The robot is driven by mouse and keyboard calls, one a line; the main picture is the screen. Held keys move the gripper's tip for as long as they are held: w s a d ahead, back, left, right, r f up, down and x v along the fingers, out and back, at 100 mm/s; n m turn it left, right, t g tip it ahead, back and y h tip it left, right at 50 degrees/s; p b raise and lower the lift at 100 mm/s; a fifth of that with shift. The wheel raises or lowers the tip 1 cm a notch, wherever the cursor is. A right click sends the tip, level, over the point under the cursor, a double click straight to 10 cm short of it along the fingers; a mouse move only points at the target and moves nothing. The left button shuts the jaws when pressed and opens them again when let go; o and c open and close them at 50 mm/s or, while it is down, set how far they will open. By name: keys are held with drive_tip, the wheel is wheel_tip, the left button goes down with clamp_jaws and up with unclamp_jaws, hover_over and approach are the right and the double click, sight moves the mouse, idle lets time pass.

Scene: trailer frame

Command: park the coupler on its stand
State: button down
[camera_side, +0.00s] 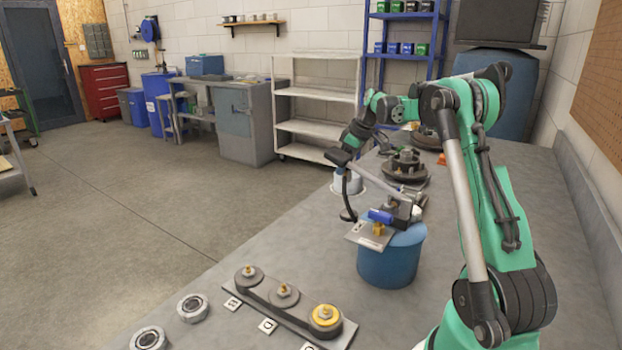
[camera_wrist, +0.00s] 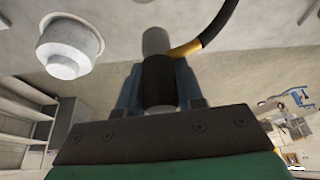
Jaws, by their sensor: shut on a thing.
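My gripper (camera_wrist: 160,88) is shut on the coupler (camera_wrist: 158,80), a grey cylinder with a black sleeve, in the wrist view. A black hose (camera_wrist: 218,25) with a tan end section joins the coupler's side. A pale round stub on a wider flange (camera_wrist: 70,48), which looks like the stand, is apart from the coupler at upper left. In the side view my gripper (camera_side: 342,158) is above the bench near a white round piece (camera_side: 350,184), likely the same stand. The coupler is hard to make out there. The dark hose (camera_side: 346,192) hangs down in front of the white piece.
A blue drum (camera_side: 390,262) carrying a metal fixture with a blue cylinder (camera_side: 380,215) stands close to the right. A plate with several round fittings (camera_side: 284,298) lies at the front. Dark round hardware (camera_side: 404,168) sits behind.

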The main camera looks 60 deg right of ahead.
drive_tip(key=shift+s+d+f+n+y, duration=0.2)
drive_tip(key=shift+d+f+n+y, duration=0.05)
drive_tip(key=shift+f+n, duration=0.35)
drive_tip(key=shift+s+d+f+n+y, duration=0.15)
drive_tip(key=shift+d+f+n+y, duration=0.1)
drive_tip(key=shift+f+n, duration=0.35)
drive_tip(key=shift+f, duration=2.45)
drive_tip(key=shift+f, duration=0.95)
drive_tip(key=shift+c, duration=0.4)
unclamp_jaws()
drive_tip(key=shift+r, duration=3.55)
